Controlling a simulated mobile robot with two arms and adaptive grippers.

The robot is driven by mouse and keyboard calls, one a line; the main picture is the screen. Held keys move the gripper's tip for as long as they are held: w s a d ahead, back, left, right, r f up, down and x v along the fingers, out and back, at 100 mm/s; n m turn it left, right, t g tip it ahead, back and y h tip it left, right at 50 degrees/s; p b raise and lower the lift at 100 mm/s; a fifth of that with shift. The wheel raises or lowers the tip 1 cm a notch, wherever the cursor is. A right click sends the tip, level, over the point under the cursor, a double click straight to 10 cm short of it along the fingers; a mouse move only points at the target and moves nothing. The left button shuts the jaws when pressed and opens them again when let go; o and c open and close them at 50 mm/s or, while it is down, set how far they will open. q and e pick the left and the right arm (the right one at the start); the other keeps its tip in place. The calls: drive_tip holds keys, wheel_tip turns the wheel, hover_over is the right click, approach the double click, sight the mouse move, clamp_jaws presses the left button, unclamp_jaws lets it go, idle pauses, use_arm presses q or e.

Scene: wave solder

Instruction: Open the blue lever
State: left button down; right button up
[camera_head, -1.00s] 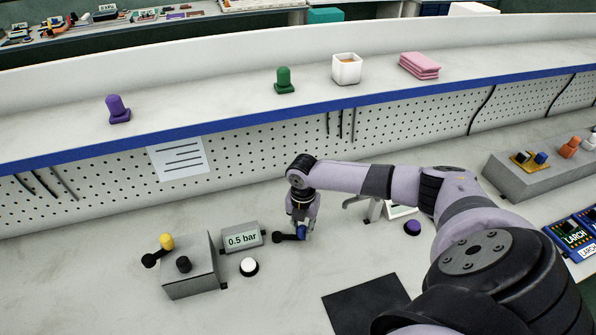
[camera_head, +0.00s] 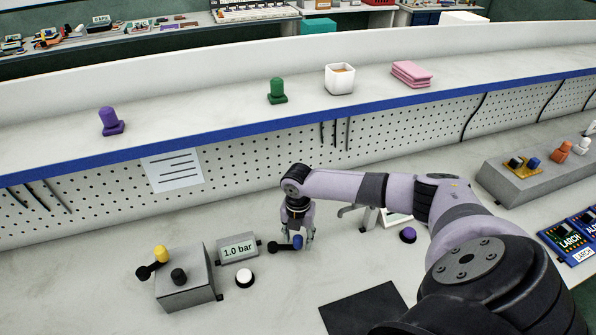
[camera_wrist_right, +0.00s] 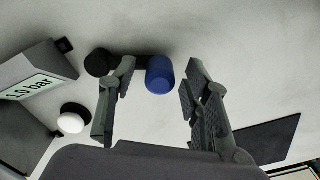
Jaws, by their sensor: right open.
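The blue lever has a black arm (camera_head: 281,246) pointing right from a black pivot, with a blue knob (camera_head: 297,242) at its end. It lies low on the bench beside the gauge. My right gripper (camera_head: 299,239) is open and hangs over the knob. In the right wrist view the blue knob (camera_wrist_right: 160,76) lies between the two spread fingers of the gripper (camera_wrist_right: 158,88), with gaps on both sides. The black pivot (camera_wrist_right: 98,62) is left of the left finger, which partly covers the arm. My left gripper is out of view.
A gauge (camera_head: 238,249) reads 1.0 bar. A white button (camera_head: 244,276) and a grey box (camera_head: 184,289) with a yellow-knobbed lever (camera_head: 161,253) stand left. A purple button (camera_head: 408,235) and a dark mat (camera_head: 362,305) are right. A shelf with a blue edge runs behind.

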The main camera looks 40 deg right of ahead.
wheel_tip(320, 180, up, 12)
idle(0.5)
idle(0.5)
